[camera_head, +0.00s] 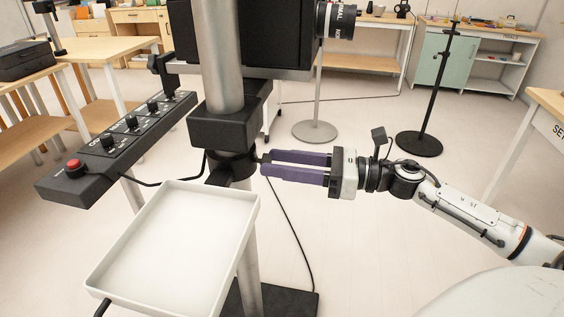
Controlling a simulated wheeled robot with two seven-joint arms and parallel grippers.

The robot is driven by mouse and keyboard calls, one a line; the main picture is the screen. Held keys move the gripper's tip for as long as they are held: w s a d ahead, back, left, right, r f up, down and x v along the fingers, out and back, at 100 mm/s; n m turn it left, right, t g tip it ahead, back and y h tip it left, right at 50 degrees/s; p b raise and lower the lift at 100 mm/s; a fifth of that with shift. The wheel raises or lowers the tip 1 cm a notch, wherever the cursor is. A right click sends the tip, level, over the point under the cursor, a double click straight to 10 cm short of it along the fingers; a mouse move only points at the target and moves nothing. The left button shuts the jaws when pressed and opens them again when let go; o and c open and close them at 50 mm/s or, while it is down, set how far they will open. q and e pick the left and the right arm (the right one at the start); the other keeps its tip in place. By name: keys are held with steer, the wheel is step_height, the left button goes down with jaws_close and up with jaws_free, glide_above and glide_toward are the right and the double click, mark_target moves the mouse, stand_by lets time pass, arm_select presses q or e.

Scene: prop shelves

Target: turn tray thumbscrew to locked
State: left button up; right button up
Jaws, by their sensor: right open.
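The white tray (175,244) is mounted low beside a grey post, with its inside empty. A black round collar (231,166) sits on the post, just behind the tray's far right corner. My right gripper (267,164) comes in from the right, with two purple fingers pointing left at the collar. The fingers are open with a narrow gap, and their tips are at the small dark piece. I cannot tell whether they touch it or which way it is turned. My left gripper is not in view.
A black control box (121,143) with knobs and a red button (74,165) is at the left. A black box-like unit and lens (336,20) are above. A black stand (419,142) is at the back right. A cable hangs below my right gripper. Open floor lies right.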

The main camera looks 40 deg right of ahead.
steer(key=c, duration=1)
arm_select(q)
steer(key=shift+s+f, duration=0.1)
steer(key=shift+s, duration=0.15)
arm_select(e)
steer(key=shift+c, duration=0.3)
